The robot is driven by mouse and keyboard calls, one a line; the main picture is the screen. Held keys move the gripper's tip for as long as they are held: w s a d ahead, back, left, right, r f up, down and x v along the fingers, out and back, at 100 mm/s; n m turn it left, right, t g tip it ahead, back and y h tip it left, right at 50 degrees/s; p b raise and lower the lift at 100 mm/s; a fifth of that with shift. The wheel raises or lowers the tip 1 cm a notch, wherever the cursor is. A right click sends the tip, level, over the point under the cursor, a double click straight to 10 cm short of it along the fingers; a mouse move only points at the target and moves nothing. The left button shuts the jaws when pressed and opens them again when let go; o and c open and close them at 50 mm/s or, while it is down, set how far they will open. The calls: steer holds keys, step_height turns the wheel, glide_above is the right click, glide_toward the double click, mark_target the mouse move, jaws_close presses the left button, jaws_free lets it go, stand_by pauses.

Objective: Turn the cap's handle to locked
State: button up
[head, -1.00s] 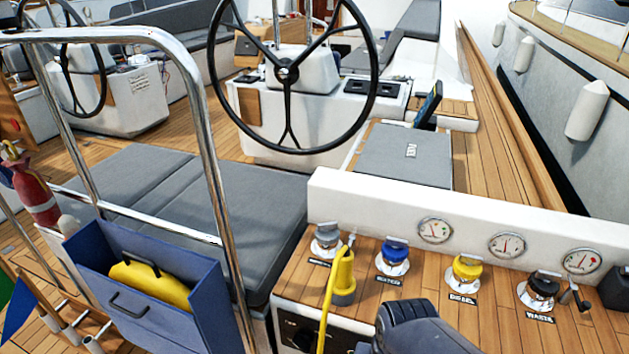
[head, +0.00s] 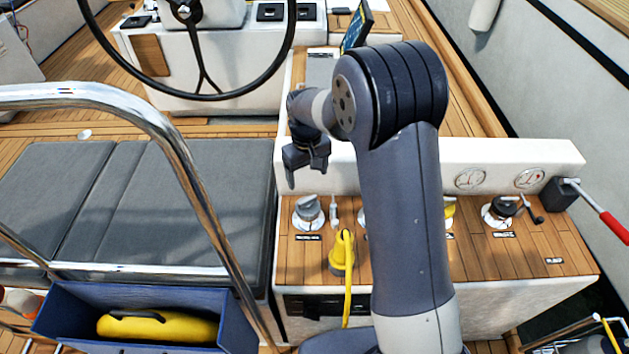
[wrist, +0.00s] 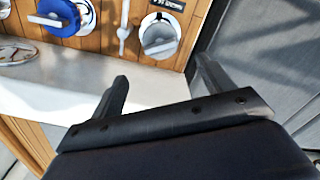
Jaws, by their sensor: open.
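Several deck caps stand in a row on the teak console. The grey cap (head: 308,206), with a raised bar handle, is at the left end; it also shows in the wrist view (wrist: 160,38). The blue cap (wrist: 62,14) is beside it, mostly hidden behind my arm in the head view. The yellow cap (head: 449,208) is partly hidden by my arm. The black cap (head: 503,208) is at the right. My gripper (head: 305,172) is open and empty, above and behind the grey cap, apart from it. In the wrist view its fingers (wrist: 163,85) are spread wide.
A small metal fitting (wrist: 123,32) sits between grey and blue caps. A white ledge with gauges (head: 470,179) runs behind. A steel rail (head: 185,165) and grey cushions (head: 120,200) are left.

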mark_target(307, 199)
steer(key=f, duration=0.3)
steer(key=f+p, duration=0.1)
steer(key=f, duration=0.3)
steer(key=f+p, duration=0.1)
steer(key=f, duration=0.3)
steer(key=shift+w+a, duration=0.1)
steer(key=shift+w, duration=0.2)
steer(key=shift+c, duration=0.5)
steer(key=c, duration=0.9)
